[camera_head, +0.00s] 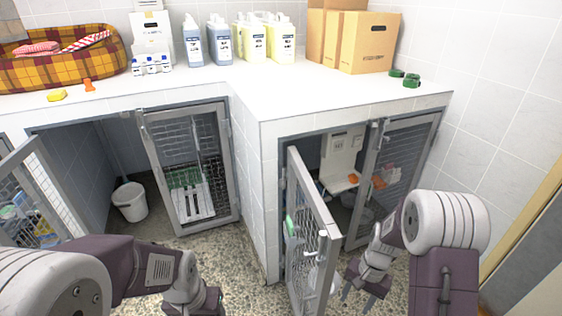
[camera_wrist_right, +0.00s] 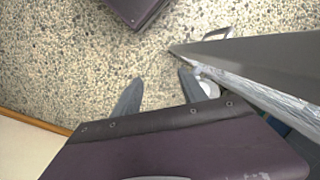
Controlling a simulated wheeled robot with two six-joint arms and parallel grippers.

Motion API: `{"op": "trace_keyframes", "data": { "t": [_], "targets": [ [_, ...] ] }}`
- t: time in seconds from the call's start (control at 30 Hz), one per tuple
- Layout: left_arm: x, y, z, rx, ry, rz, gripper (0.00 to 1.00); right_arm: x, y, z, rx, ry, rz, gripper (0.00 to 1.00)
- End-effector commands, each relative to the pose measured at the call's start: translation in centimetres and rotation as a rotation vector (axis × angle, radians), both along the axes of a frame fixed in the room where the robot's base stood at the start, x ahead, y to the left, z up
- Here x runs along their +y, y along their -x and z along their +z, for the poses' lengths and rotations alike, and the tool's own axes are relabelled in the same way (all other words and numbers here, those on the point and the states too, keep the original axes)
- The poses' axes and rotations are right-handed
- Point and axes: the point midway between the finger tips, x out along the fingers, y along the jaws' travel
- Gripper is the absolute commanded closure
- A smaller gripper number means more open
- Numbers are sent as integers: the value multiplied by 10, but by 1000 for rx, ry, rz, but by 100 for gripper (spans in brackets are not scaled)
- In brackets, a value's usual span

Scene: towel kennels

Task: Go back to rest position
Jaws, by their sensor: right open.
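My right gripper (camera_head: 357,297) hangs low at the bottom of the head view, just right of the open kennel door (camera_head: 318,235). Its two fingers are apart with nothing between them. In the right wrist view the same gripper (camera_wrist_right: 160,92) is open above the speckled floor (camera_wrist_right: 70,60), with a grey door-like panel (camera_wrist_right: 260,62) close to its right finger. My left gripper (camera_head: 205,302) shows only its dark body at the bottom edge, left of centre. Its fingers are cut off by the frame.
Another kennel door (camera_head: 52,190) stands open at left. A white bucket (camera_head: 130,203) is inside that kennel. The white counter (camera_head: 240,90) holds a plaid pet bed (camera_head: 70,72), several bottles (camera_head: 220,42) and cardboard boxes (camera_head: 362,45). Floor shows between the kennels.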

Motion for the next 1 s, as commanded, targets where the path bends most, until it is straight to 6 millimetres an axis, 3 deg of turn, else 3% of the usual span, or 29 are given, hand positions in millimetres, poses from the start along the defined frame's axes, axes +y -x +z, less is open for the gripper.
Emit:
{"op": "trace_keyframes", "data": {
  "t": [0.03,0.2,0.4,0.43,0.5,0.67,0.9,1.0],
  "targets": [
    [0,0,0,0,0,0,38,6,8,17,-31,14,69,50],
    [0,0,0,0,0,0,38,22,43,58,-127,64,302,50],
    [0,0,0,0,0,0,38,34,84,85,-222,112,534,50],
    [0,0,8,1,0,0,38,35,88,94,-230,117,558,50],
    [0,0,43,0,0,0,38,34,86,128,-222,115,547,50],
    [0,0,95,-1,0,0,38,34,85,180,-222,114,544,50],
    [0,0,184,0,0,0,38,34,85,268,-220,113,541,50],
    [0,-1,202,0,0,0,38,34,85,286,-220,113,541,50]
  ]
}}
